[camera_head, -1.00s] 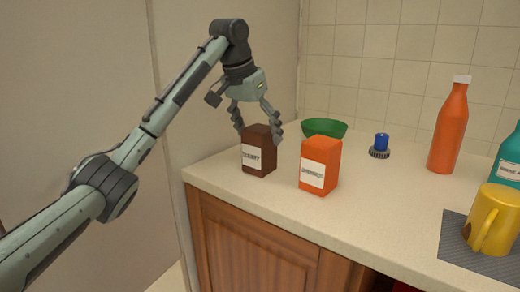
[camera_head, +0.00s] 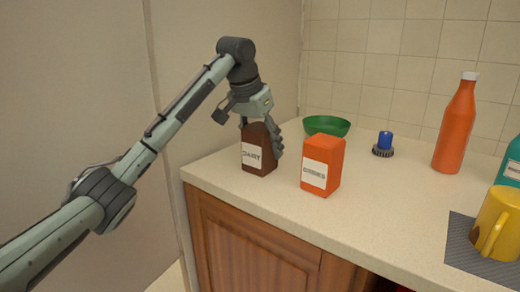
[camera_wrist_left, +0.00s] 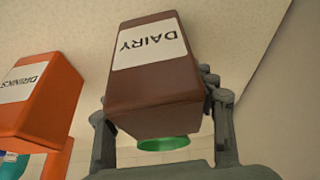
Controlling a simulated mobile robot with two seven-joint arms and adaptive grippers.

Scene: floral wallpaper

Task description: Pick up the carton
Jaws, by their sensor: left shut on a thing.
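A brown carton with a white label reading DAIRY (camera_head: 257,152) stands upright on the counter near its left end. My left gripper (camera_head: 262,138) has come down over the carton from above and is shut on it, with a finger along its right side. The left wrist view shows the brown carton (camera_wrist_left: 155,85) between the fingers of my left gripper (camera_wrist_left: 165,125). An orange carton labelled DRINKS (camera_head: 322,166) stands just to the right, apart from the gripper. My right gripper is not in view.
A green bowl (camera_head: 327,127) stands behind the cartons. A blue-topped item (camera_head: 384,143), an orange bottle (camera_head: 457,125), a teal container (camera_head: 512,165) and a yellow mug (camera_head: 497,222) on a grey mat (camera_head: 462,246) are to the right. The counter's front middle is clear.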

